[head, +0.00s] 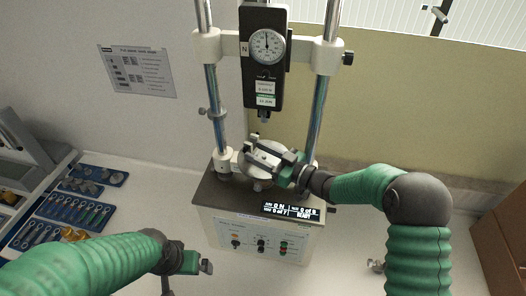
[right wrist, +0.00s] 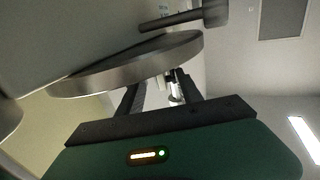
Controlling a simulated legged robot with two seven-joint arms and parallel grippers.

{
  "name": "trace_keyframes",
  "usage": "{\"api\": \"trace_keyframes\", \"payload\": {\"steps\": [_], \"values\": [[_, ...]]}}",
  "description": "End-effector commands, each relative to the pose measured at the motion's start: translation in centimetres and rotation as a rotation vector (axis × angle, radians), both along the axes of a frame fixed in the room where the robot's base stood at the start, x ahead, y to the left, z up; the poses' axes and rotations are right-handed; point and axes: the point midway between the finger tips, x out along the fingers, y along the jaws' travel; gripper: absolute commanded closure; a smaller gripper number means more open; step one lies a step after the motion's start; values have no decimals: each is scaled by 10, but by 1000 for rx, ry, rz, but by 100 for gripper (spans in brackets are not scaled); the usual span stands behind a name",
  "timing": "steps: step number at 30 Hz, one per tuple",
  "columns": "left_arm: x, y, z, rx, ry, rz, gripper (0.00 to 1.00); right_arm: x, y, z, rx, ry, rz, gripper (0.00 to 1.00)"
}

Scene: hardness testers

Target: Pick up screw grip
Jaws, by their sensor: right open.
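My right gripper (head: 272,156) is open over the round metal plate (head: 240,172) of the tester in the head view. In the right wrist view its two dark fingers (right wrist: 163,88) stand apart, close to a metal disc (right wrist: 130,66). A small metal part shows between or behind the fingers; I cannot tell if it is the screw grip or if anything touches it. A small metal fitting (head: 376,265) with a knob lies on the table at the right, and may be a screw grip. My left gripper (head: 192,264) is low at front left, beside another small metal piece (head: 207,267).
The tester's gauge (head: 266,48) hangs between two upright posts (head: 322,95) above the plate. Its base has a lit display (head: 292,210). Blue trays (head: 55,218) of small parts lie at the left. A brown box (head: 503,240) stands at the right edge.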

Motion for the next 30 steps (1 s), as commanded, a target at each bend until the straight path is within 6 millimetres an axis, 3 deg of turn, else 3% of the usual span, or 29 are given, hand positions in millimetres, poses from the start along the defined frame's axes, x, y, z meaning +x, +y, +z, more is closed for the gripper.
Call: {"api": "trace_keyframes", "payload": {"steps": [1, 10, 30], "values": [[0, 0, 0, 0, 0, 0, 0, 0, 0, 0, -1, 1, 0, 62], [0, 0, 0, 0, 0, 0, 0, -1, -1, 1, -1, -1, -1, 100], [0, 0, 0, 0, 0, 0, 0, -1, -1, 2, 1, -3, 0, 100]]}}
